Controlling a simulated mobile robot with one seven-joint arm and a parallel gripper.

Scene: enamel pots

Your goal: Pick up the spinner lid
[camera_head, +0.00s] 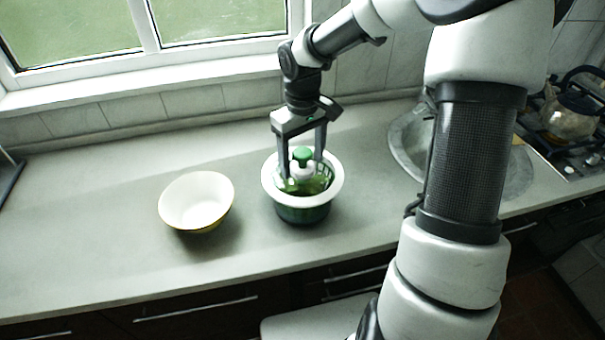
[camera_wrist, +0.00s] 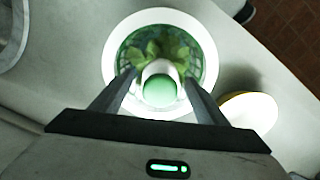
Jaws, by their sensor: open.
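The salad spinner (camera_head: 302,212) stands upright on the counter, a dark green bowl with the spinner lid (camera_head: 334,187) on top. The lid has a broad white rim and a see-through greenish middle with leaves showing beneath. At its centre is a white knob with a green top (camera_head: 302,155). In the wrist view the lid's white ring (camera_wrist: 116,50) surrounds the knob (camera_wrist: 160,88). My gripper (camera_head: 301,172) points down over the lid, open, with one finger on each side of the knob. In the wrist view my gripper (camera_wrist: 160,80) shows gaps between fingers and knob.
A white bowl with a yellowish outside (camera_head: 196,201) stands left of the spinner and looks empty. A round sink (camera_head: 405,150) is to the right, then a stove with a glass kettle (camera_head: 568,118). A window and tiled wall lie behind.

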